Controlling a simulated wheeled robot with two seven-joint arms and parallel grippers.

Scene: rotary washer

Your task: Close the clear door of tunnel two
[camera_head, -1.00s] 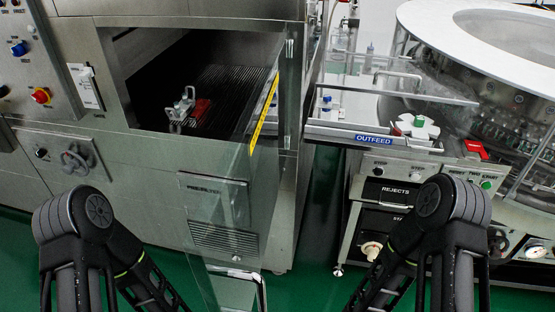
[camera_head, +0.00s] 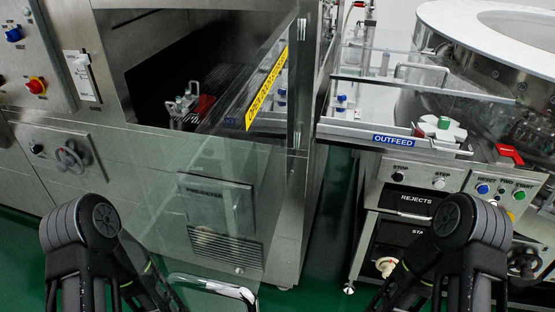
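The clear door (camera_head: 245,165) stands open at the tunnel mouth (camera_head: 150,85). It is a transparent panel with a yellow label strip (camera_head: 267,88) along its upper part, meeting the cabinet at the right side of the opening. It juts toward me, and the lower cabinet front shows through it. A chrome bar handle (camera_head: 245,292) shows at the bottom, in front of the cabinet. My left and right arms come in at the bottom corners and reach inward. Both grippers lie outside the picture. No tunnel number is readable.
A small metal fixture and red block (camera_head: 203,106) sit inside the tunnel. On the right are the OUTFEED ledge (camera_head: 393,141), a REJECTS drawer cabinet (camera_head: 415,200) and a round glass-walled machine (camera_head: 490,75). Green floor (camera_head: 328,235) shows between the cabinets.

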